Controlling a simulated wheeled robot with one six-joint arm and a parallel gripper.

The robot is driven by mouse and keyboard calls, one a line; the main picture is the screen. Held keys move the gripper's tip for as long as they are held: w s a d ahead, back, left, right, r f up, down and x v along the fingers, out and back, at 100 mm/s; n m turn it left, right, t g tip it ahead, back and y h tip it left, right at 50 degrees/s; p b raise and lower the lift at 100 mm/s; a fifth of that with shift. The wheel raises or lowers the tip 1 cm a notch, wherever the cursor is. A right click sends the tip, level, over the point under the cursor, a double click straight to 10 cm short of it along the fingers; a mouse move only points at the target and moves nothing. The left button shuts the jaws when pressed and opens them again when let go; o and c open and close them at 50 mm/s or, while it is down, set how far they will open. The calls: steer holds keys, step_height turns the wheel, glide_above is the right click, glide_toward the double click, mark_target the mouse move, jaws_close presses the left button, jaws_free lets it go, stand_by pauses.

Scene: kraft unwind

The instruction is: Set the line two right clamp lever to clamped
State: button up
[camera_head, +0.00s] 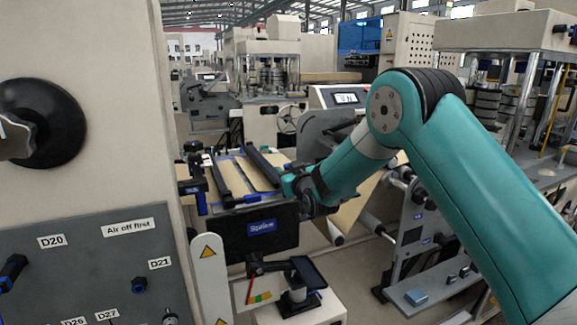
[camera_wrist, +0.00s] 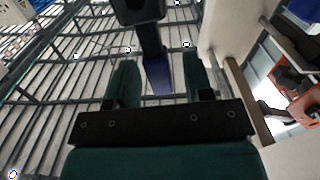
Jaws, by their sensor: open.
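In the wrist view a black lever with a blue grip (camera_wrist: 158,76) hangs from a dark block at the top. My gripper (camera_wrist: 158,64) is open, with one green finger on each side of the blue grip. I see a gap on both sides, so it does not look held. In the head view my gripper (camera_head: 290,186) is at the right end of the splice table (camera_head: 260,226). Its fingers are hard to make out there, and the lever at that end is hidden by my arm. Another blue-handled lever (camera_head: 200,200) hangs at the table's left end.
Brown web (camera_head: 350,212) and rollers are close to the right of my wrist. A small stand with a dark screen (camera_head: 309,272) is in front of the table. A grey panel (camera_head: 90,270) with labelled knobs fills the lower left.

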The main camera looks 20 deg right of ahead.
steer(key=shift+w, duration=0.3)
jaws_close()
